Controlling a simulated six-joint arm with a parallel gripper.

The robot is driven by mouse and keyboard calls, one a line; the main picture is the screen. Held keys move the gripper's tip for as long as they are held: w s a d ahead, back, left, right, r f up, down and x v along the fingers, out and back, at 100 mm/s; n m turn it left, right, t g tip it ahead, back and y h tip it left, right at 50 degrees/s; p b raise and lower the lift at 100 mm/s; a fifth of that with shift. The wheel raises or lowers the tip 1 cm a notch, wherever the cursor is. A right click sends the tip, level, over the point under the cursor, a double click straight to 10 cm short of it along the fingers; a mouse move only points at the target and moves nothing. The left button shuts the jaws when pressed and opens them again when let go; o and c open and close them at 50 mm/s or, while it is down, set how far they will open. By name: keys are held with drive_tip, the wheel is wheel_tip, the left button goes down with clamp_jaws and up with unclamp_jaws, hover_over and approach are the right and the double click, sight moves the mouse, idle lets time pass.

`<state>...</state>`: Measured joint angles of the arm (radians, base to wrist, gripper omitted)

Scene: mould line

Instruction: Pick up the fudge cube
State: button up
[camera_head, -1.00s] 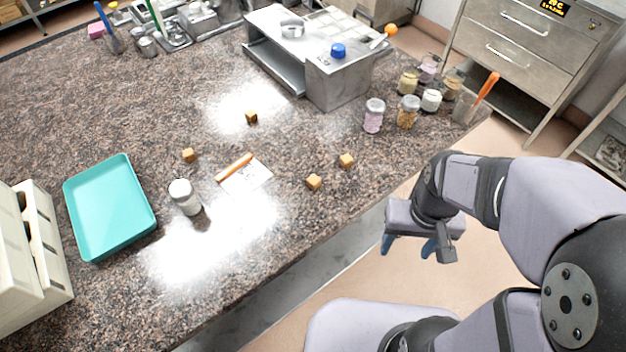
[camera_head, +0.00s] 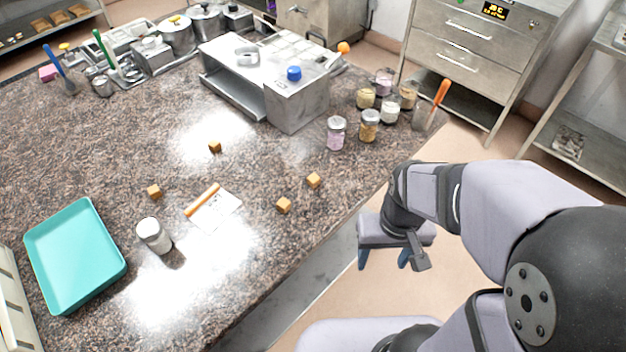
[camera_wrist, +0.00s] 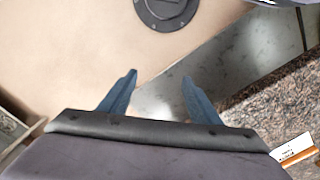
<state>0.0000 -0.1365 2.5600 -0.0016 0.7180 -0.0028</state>
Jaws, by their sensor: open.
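Several small brown-orange cubes lie apart on the speckled stone counter in the head view. One cube (camera_head: 313,180) is nearest my gripper, with a second cube (camera_head: 284,205) just left of it. A third cube (camera_head: 154,191) lies farther left, and a darker cube (camera_head: 215,147) lies farther back. I cannot tell from their looks which are fudge. My gripper (camera_head: 383,262) hangs over the floor, off the counter's front edge, to the right of the cubes. The wrist view shows its two blue fingers (camera_wrist: 158,90) spread and empty, with no cube in sight there.
A teal tray (camera_head: 118,272) and a white-lidded jar (camera_head: 153,235) stand on the left. A card with an orange stick (camera_head: 222,212) lies mid-counter. Several jars (camera_head: 337,133) and a metal unit (camera_head: 292,108) stand at the back. Bare counter surrounds the cubes.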

drive_tip(key=c, duration=0.4)
